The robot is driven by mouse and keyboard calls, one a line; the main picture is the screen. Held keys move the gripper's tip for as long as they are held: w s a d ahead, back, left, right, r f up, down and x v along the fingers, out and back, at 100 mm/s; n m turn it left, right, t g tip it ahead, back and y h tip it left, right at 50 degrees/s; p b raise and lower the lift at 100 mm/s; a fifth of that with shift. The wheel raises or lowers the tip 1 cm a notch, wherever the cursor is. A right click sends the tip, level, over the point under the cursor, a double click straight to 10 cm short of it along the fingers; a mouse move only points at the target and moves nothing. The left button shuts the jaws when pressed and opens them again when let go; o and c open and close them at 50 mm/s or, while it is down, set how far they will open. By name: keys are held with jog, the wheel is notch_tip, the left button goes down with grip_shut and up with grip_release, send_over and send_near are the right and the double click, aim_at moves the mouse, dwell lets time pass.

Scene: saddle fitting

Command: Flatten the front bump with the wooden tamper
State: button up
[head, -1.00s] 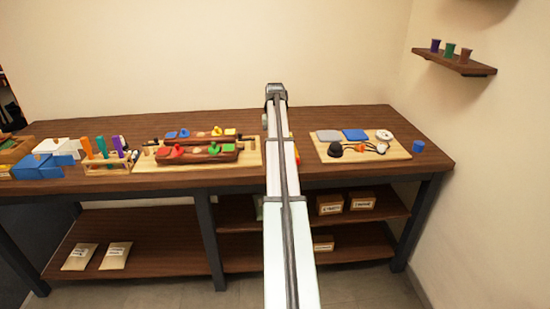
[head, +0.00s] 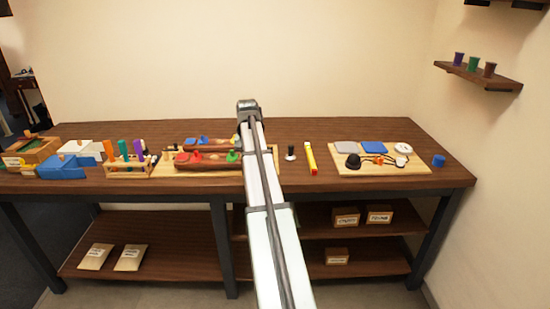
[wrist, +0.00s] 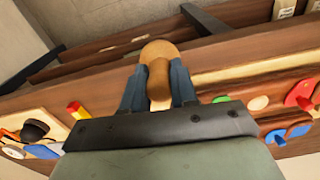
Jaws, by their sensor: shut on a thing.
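My gripper (wrist: 158,88) is shut on the wooden tamper (wrist: 157,62), a tan piece with a rounded end, in the wrist view. In the head view, my arm hides the gripper and tamper. The front wooden rail (head: 210,168) carries a red piece (head: 197,156), a green piece (head: 233,156) and a pale front bump (head: 216,155) between them. In the wrist view, the bump (wrist: 258,103) lies right of and below the tamper, between the green (wrist: 221,99) and red (wrist: 299,93) pieces. The tamper appears apart from it.
A back rail with a blue piece (head: 203,140) runs behind the front one. Right of my arm stand a small black-and-white item (head: 291,153), a yellow-and-red stick (head: 310,158) and a board of parts (head: 345,168). A rack of coloured handles (head: 128,170) stands left.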

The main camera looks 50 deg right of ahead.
jog(key=w+a+r+n, duration=0.1)
jog(key=w+a+n, duration=0.15)
jog(key=a, duration=0.75)
jog(key=w+a+r+n, duration=0.1)
jog(key=w+a, duration=0.2)
jog(key=a, duration=0.8)
jog(key=w+a+r+n, duration=0.1)
jog(key=w+a+r, duration=0.1)
jog(key=a, duration=0.8)
jog(key=shift+w+d+f+n, duration=0.45)
jog(key=shift+w+d, duration=1.9)
jog(key=shift+d, duration=2.65)
jog(key=shift+w+d+f+n, duration=0.4)
jog(key=shift+w+d, duration=1.95)
jog(key=shift+d, duration=2.7)
jog(key=shift+w+d+f+n, duration=0.45)
jog(key=shift+w+d, duration=1.9)
jog(key=shift+d, duration=2.65)
